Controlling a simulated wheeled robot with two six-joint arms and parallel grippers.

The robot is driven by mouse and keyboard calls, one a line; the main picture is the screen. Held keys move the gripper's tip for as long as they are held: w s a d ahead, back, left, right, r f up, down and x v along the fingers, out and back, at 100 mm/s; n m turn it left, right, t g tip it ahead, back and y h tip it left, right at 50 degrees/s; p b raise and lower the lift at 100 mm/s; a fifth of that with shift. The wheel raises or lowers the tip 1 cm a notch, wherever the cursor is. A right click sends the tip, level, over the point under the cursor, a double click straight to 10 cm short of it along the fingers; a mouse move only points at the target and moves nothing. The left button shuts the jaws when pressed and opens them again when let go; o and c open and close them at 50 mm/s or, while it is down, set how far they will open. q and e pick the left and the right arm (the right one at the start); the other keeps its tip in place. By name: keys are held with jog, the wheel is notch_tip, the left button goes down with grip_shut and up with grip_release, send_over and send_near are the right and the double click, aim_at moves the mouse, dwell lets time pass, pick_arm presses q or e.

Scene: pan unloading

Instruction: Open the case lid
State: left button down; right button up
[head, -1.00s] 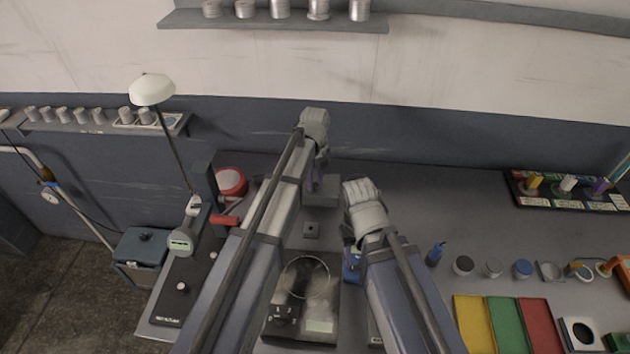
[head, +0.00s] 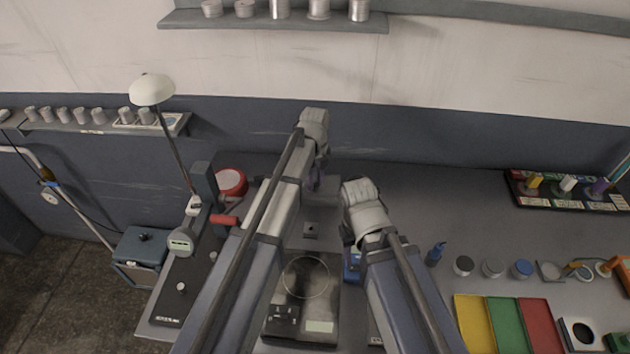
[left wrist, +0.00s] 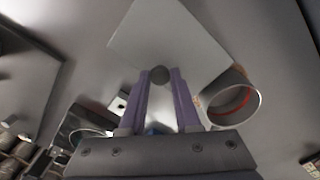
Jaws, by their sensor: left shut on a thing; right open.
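The grey case (head: 327,190) stands on the bench near the back wall, partly covered by my left arm in the head view. In the left wrist view its flat grey lid (left wrist: 185,40) fills the upper middle, with a small round dark knob (left wrist: 160,75) on it. My left gripper (head: 315,183) is at the case. Its purple fingers (left wrist: 160,78) are shut on the knob. I cannot tell whether the lid is raised. My right gripper (head: 347,236) is open to the right of the case and nearer; its fingers are mostly hidden by its arm.
A red round container (head: 231,182) stands left of the case, beside a dial gauge stand (head: 180,241). A scale (head: 320,327) lies in front. Yellow, green and red trays (head: 519,325) and small jars lie to the right. The bench behind my right arm is clear.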

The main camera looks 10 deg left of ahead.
pick_arm(q)
jog(key=shift+w, duration=0.1)
jog(key=shift+w+r+g+p, duration=0.5)
jog(key=shift+w+r+g, duration=0.1)
jog(key=shift+w+g, duration=0.15)
pick_arm(e)
jog(key=shift+r, duration=0.5)
pick_arm(q)
jog(key=shift+w+r+g, duration=0.3)
jog(key=shift+w+g, duration=0.25)
jog(key=shift+g, duration=0.2)
jog(key=shift+w+r+g, duration=0.1)
jog(key=shift+r+g, duration=0.2)
jog(key=shift+g, duration=0.3)
jog(key=c, duration=0.6)
grip_release()
